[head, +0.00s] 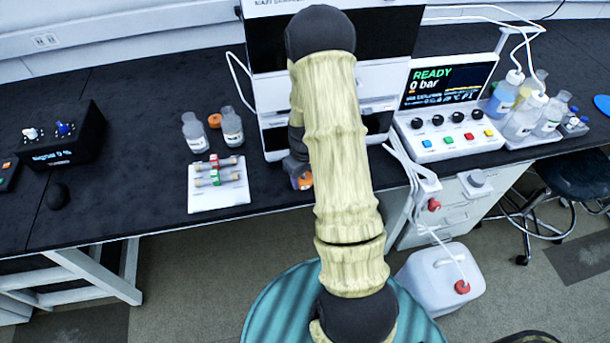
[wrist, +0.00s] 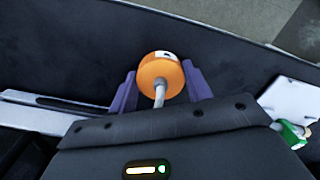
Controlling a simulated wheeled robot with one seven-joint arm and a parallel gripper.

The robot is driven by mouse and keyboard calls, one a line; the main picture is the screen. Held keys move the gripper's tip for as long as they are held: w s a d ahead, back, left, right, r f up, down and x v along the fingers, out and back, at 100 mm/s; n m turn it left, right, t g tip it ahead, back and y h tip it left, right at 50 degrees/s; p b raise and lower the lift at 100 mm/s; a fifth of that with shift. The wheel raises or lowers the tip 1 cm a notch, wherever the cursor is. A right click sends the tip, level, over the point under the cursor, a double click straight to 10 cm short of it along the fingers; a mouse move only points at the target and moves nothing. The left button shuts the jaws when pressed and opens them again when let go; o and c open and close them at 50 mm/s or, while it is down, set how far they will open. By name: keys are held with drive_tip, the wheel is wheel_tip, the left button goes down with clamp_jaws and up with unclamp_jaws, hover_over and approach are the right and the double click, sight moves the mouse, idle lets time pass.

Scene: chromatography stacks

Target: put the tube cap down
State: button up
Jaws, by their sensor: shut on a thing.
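The orange tube cap (wrist: 158,66) with a grey tube running from it sits between the two purple fingers of my gripper (wrist: 160,90) in the wrist view. The fingers are shut on it. In the head view the cap (head: 303,181) shows as a small orange patch beside my arm, over the front part of the black bench (head: 120,190). My arm hides most of the gripper there. I cannot tell whether the cap touches the bench top.
A white mat (head: 206,207) with two columns lies left of my gripper. Two bottles (head: 195,132) and another orange cap (head: 214,120) stand behind it. The white instrument (head: 268,98) and the READY control box (head: 448,140) are behind and right.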

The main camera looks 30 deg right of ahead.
drive_tip(key=shift+f, duration=0.1)
drive_tip(key=o, duration=1)
wheel_tip(320, 180, up, 12)
drive_tip(key=shift+r, duration=0.2)
idle(0.3)
